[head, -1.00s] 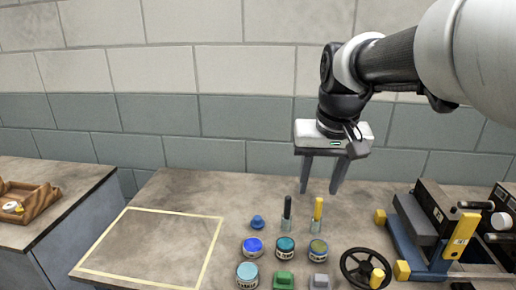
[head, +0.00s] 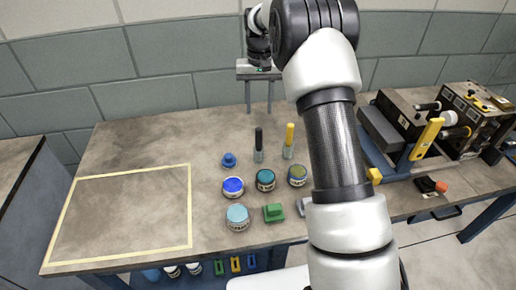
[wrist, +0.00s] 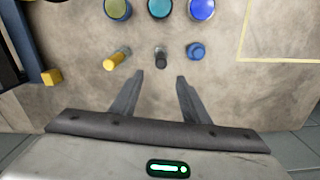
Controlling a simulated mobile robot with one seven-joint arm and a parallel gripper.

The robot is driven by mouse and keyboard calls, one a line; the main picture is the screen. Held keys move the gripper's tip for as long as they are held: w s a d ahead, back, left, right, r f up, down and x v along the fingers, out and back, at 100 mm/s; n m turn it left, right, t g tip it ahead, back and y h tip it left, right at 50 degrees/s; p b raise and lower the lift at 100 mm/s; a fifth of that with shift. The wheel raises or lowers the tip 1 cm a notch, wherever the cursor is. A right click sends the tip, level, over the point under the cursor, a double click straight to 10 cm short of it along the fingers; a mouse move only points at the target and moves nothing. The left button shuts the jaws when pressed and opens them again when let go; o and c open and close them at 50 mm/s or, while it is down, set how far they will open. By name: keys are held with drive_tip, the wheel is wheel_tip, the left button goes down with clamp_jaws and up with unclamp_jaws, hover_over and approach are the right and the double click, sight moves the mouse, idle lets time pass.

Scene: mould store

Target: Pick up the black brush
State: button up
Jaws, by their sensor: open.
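The black brush (head: 258,144) stands upright on the table, with a dark handle above a pale grey lower part. In the wrist view the black brush (wrist: 160,57) is seen from above, just beyond the fingertips and roughly centred between them. My gripper (head: 259,110) is open and empty, its fingers pointing down above the table behind the brush in the head view. In the wrist view my gripper (wrist: 160,76) has its two fingers spread apart.
A yellow brush (head: 289,141) stands right of the black one, and a blue knob-like piece (head: 229,160) sits left. Several jars, including a teal one (head: 265,180), stand in front. A machine (head: 400,125) is at right. A yellow-outlined area (head: 190,215) at left is empty.

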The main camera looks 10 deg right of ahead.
sight(259, 139)
wheel_tip(259, 139, down, 9)
drive_tip(key=shift+r+b, duration=0.1)
drive_tip(key=shift+b, duration=0.45)
drive_tip(key=shift+s+a+f+b, duration=0.15)
drive_tip(key=shift+f+b, duration=0.1)
drive_tip(key=shift+f, duration=1.1)
drive_tip(key=shift+s+d+f+b, duration=0.15)
drive_tip(key=shift+f+b, duration=0.1)
drive_tip(key=shift+f, duration=1.1)
drive_tip(key=shift+a, duration=0.1)
clamp_jaws()
